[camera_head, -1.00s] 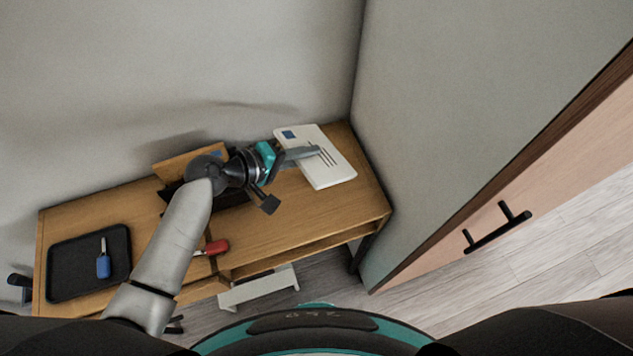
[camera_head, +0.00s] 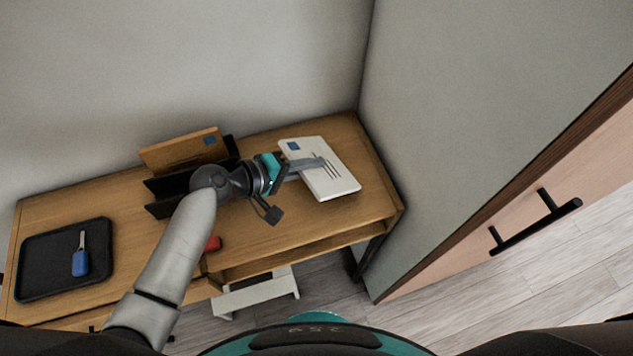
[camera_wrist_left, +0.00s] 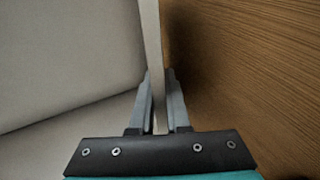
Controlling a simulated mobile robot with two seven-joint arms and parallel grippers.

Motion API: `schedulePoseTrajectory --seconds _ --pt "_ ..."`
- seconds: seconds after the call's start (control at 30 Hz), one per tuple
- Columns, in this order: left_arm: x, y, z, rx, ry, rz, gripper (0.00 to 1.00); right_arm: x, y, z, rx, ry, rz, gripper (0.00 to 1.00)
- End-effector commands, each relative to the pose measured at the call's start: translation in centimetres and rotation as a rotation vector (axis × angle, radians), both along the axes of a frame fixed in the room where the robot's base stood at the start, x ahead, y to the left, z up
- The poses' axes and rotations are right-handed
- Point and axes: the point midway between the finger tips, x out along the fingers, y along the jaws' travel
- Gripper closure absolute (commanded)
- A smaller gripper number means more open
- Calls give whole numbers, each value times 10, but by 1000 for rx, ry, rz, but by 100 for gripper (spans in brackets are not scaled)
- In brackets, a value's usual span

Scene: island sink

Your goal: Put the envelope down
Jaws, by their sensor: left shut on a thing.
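A white envelope (camera_head: 343,184) with a blue stamp and dark lines is at the right end of the wooden desk in the head view. My left gripper (camera_head: 316,164) reaches over from the left and is shut on its edge. In the left wrist view the envelope (camera_wrist_left: 150,40) shows edge-on between the two fingers (camera_wrist_left: 160,105), with wood surface to its right. I cannot tell whether it touches the desk. My right gripper is not in view.
A black organizer (camera_head: 160,209) with a brown envelope (camera_head: 180,151) stands behind my arm. A red object (camera_head: 213,243) is partly hidden by my arm. The wall adjoins the desk's right end.

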Motion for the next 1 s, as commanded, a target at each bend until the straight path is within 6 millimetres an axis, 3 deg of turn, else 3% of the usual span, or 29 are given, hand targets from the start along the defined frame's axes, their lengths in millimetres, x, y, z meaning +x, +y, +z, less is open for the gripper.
schedulePoseTrajectory --seconds 0.1,0.43,0.47,0.63,1.0 --pt "0 0 -11 0 -1 0 100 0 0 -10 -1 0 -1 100" --pt "1 0 -12 0 -2 0 100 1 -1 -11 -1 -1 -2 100" --pt "1 0 -12 0 -2 0 85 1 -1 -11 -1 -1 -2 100" --pt "1 0 -13 0 -1 0 66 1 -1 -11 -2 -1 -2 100" --pt "-5 9 -6 3 0 1 66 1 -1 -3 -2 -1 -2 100"
